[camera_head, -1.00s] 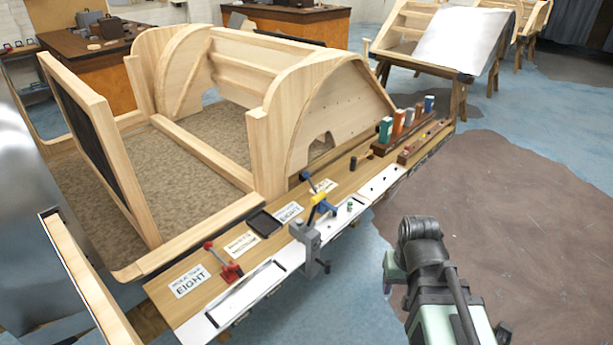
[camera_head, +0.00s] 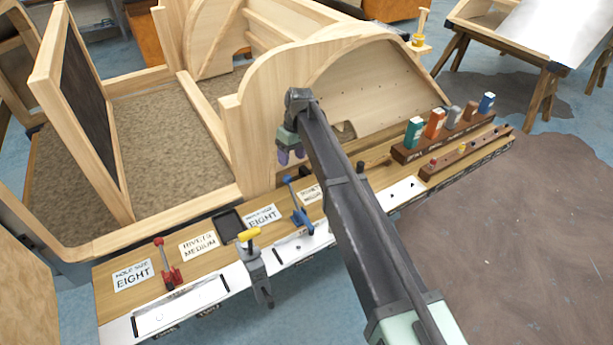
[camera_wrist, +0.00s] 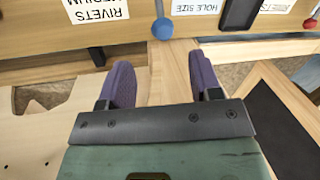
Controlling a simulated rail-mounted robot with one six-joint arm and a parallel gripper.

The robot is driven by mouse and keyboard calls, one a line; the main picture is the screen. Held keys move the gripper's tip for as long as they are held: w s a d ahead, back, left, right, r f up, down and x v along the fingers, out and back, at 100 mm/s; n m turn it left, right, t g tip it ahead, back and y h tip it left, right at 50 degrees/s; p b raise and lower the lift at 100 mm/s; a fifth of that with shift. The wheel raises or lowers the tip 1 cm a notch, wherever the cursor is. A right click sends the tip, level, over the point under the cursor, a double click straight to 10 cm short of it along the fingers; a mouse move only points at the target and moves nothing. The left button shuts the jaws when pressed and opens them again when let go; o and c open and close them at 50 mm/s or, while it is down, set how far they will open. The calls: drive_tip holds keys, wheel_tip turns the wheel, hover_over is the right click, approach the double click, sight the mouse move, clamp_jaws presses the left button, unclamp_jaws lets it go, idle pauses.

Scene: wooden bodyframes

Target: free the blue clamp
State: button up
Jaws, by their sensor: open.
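The blue clamp (camera_head: 301,213) stands at the bench's front strip in the head view, its blue handle pointing up. Its blue ball end (camera_wrist: 163,28) shows at the top middle of the wrist view. My gripper (camera_head: 291,155) hangs above and behind the clamp, near the wooden frame's front corner. In the wrist view my gripper's purple fingers (camera_wrist: 161,65) are apart with nothing between them; the ball lies beyond them. A grey clamp with a yellow handle (camera_head: 255,272) stands to the left of the blue clamp. My arm hides part of the bench to its right.
A red clamp (camera_head: 169,268) stands farther left on the bench. A black tray (camera_head: 228,226) and label cards (camera_head: 198,245) lie between. The curved wooden frame (camera_head: 246,140) rises close behind my gripper. A rack of coloured blocks (camera_head: 436,142) stands right.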

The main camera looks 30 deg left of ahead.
sight(287, 179)
drive_tip(key=shift+s+a+f, duration=0.15)
drive_tip(key=shift+s, duration=0.2)
drive_tip(key=f+b, duration=0.3)
drive_tip(key=s+f+b, duration=0.1)
drive_tip(key=f+b, duration=0.6)
drive_tip(key=shift+s+a+f+b, duration=0.15)
drive_tip(key=shift+s+f+b, duration=0.15)
drive_tip(key=shift+s+b, duration=0.1)
drive_tip(key=shift+r, duration=0.1)
drive_tip(key=shift+w, duration=0.1)
clamp_jaws()
